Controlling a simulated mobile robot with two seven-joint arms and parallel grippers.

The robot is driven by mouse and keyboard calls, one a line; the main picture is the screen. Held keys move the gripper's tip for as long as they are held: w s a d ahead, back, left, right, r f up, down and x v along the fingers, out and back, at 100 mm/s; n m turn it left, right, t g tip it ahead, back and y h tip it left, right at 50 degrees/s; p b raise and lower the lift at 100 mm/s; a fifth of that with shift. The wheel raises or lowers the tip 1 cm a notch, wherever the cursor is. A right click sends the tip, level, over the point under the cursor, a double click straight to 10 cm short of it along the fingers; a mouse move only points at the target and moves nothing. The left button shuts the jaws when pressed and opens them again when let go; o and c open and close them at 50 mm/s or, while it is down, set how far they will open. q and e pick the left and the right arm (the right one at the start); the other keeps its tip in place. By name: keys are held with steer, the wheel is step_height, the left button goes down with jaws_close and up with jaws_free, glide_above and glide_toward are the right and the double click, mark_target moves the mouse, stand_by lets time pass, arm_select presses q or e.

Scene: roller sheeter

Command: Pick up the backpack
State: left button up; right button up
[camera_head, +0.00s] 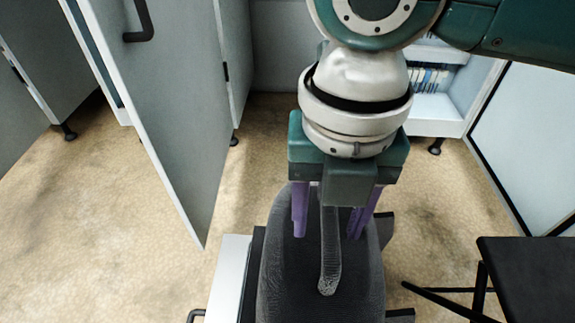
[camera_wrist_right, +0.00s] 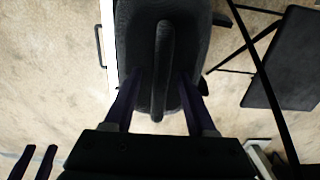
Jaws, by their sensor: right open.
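The backpack (camera_head: 365,285) is dark grey and sits at the bottom centre of the head view, its lower end cut off. A grey strap or handle loop (camera_head: 329,265) runs along its top middle. My right gripper (camera_head: 327,236) is over the backpack, open, with one purple finger on each side of the strap. In the right wrist view the backpack (camera_wrist_right: 200,38) lies between and beyond the fingers, with the strap (camera_wrist_right: 161,60) between them. I cannot tell whether the fingers touch the backpack. Two dark fingers, apparently my left gripper (camera_wrist_right: 38,155), show apart at the lower left there.
The backpack is on or beside a white-topped piece (camera_head: 229,278) with a dark handle. A black table or stool (camera_head: 530,275) with thin legs stands at the right. Grey cabinet doors (camera_head: 165,110) stand at the left. White shelves (camera_head: 435,112) are behind. Tan floor lies between.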

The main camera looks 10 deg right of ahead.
steer(key=shift+c, duration=0.4)
jaws_close()
stand_by(0.9)
steer(key=shift+r, duration=0.1)
